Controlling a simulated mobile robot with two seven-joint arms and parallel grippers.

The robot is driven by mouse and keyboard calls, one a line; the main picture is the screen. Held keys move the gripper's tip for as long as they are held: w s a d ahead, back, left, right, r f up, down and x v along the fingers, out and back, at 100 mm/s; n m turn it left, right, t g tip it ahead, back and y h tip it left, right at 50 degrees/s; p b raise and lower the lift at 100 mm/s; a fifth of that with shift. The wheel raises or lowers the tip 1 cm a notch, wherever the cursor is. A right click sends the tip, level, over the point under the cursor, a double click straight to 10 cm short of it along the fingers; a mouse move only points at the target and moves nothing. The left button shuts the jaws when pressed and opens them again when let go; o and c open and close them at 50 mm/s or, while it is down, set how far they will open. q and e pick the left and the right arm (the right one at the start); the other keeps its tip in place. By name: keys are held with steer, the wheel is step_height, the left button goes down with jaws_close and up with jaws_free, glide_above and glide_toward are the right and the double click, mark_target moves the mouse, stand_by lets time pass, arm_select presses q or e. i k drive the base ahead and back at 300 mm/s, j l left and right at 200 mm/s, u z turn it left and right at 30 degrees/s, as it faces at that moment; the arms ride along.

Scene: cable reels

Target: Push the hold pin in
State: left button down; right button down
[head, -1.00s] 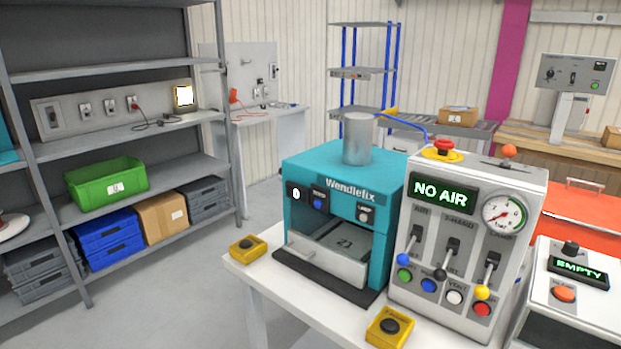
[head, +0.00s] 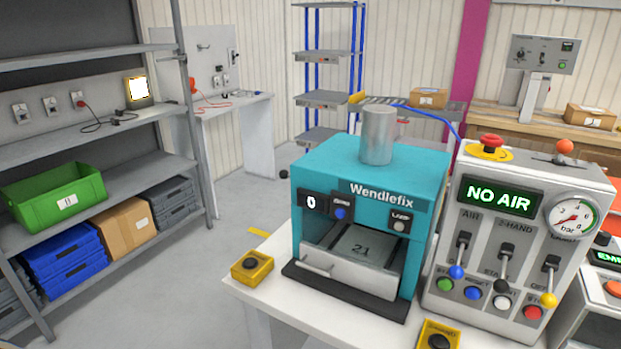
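I cannot make out a hold pin for certain in the head view. The teal Wendlefix press (head: 330,175) stands on a white table (head: 262,308), with a grey cylinder (head: 377,137) upright on top. Its counter reads 0. Neither of my grippers is in view.
Yellow boxes with black buttons stand at the table's left corner (head: 251,267) and front edge (head: 438,337). A grey shelf (head: 128,178) on the left holds a green crate (head: 55,197), blue crates and a carton (head: 128,230). Grey floor between shelf and table is clear.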

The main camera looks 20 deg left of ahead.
mark_target(283, 173)
steer(key=j+z, duration=0.2)
steer(key=j, duration=0.6)
steer(key=j+z, duration=0.2)
steer(key=j, duration=0.6)
steer(key=j+z, duration=0.15)
steer(key=j, duration=0.65)
steer(key=k+j+z, duration=0.2)
steer(key=j, duration=0.6)
steer(key=i, duration=0.1)
